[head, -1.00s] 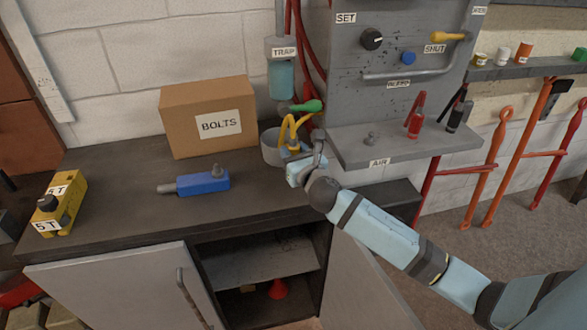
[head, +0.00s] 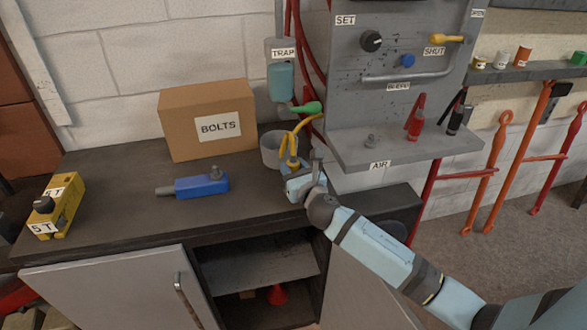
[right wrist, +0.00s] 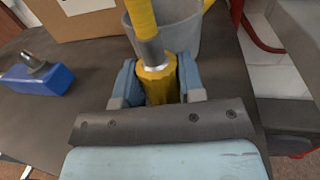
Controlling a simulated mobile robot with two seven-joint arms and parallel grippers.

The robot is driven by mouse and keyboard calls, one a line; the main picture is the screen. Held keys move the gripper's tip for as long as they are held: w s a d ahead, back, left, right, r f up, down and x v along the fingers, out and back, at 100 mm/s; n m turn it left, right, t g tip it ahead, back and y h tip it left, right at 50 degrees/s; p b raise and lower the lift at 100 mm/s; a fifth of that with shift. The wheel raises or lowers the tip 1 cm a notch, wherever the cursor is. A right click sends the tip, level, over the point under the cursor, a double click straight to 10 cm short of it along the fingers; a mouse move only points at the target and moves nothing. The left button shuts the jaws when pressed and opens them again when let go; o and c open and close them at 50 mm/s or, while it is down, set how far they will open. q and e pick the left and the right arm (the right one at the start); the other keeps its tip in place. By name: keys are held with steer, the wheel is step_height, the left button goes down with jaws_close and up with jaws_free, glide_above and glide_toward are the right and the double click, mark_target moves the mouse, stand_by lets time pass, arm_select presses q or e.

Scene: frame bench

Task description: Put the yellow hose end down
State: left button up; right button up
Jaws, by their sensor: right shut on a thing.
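The yellow hose (head: 291,145) hangs in a short loop below the green-handled valve at the back of the bench. Its end, a yellow fitting with a silver collar (right wrist: 156,82), sits between the fingers of my right gripper (right wrist: 157,88). In the head view my right gripper (head: 298,172) is shut on the hose end, just in front of the grey bucket (right wrist: 180,36). The wrist hides part of the hose end in the head view, and I cannot tell whether its tip touches the bench. My left gripper is not in view.
A blue tool (head: 203,185) lies left of my right gripper on the dark bench (head: 120,200). The BOLTS box (head: 190,120) stands behind it. The grey AIR shelf (head: 400,147) juts out at right. Bare bench lies between the blue tool and my gripper.

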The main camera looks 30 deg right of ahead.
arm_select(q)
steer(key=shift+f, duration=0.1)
arm_select(e)
steer(key=o, duration=1)
steer(key=shift+s+a+f, duration=0.15)
steer(key=shift+s+f, duration=0.05)
steer(key=shift+f, duration=0.65)
steer(key=shift+r, duration=0.3)
steer(key=shift+w+r+p, duration=0.1)
steer(key=shift+r+p, duration=0.35)
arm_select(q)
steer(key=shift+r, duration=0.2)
arm_select(e)
steer(key=s, duration=1.1)
steer(key=shift+s+a+r, duration=0.15)
steer(key=shift+s+a, duration=0.05)
steer(key=shift+s, duration=0.2)
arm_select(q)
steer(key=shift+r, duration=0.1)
